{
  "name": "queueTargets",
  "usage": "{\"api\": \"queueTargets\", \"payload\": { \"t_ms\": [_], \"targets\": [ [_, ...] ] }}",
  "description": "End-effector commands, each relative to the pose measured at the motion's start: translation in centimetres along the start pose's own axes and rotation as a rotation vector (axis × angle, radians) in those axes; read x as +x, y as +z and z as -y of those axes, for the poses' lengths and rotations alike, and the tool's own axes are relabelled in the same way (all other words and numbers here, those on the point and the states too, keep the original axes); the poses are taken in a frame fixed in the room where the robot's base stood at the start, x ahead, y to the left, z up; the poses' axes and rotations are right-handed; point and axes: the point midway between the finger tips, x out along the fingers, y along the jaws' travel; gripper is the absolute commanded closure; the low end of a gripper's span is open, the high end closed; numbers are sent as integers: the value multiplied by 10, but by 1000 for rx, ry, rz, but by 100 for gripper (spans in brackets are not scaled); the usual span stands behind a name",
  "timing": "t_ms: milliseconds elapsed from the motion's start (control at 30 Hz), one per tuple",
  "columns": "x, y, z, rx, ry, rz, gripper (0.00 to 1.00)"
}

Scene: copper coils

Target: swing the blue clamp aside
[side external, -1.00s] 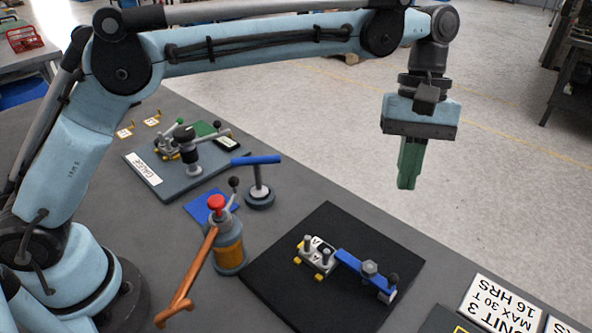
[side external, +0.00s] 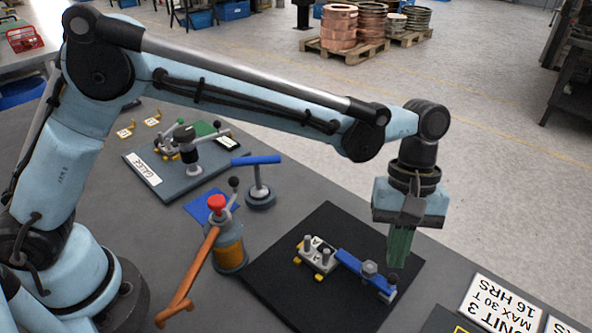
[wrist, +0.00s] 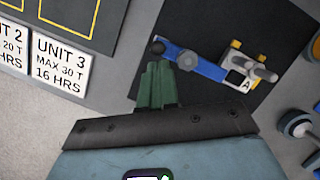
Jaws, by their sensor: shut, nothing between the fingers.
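The blue clamp (side external: 352,262) is a flat blue bar on the black mat (side external: 300,215), with a grey bolt and a dark knob (side external: 393,278) at its right end. Its left end reaches the small grey block marked A (side external: 316,256), which has pins and yellow feet. The clamp also shows in the wrist view (wrist: 205,66), its knob end just beyond my fingers. My gripper (side external: 398,262) points down with its green fingers shut and empty, close to the knob end. I cannot tell whether the fingertips touch it.
An orange and grey hand tool with a red knob (side external: 228,245) stands left of the mat. A blue-handled T-shaped tool (side external: 258,182) and a grey plate with another fixture (side external: 165,178) are behind. A UNIT 3 sign (side external: 496,305) lies at the right.

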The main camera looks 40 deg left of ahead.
Motion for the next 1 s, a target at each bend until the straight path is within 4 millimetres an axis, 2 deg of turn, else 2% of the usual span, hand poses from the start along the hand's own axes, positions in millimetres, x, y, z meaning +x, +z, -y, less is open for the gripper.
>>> {"api": "queueTargets", "payload": {
  "t_ms": [467,1000],
  "targets": [
    [1,2,0,7,-2,0,100],
    [2,5,-1,96,-31,0,100]
  ]
}}
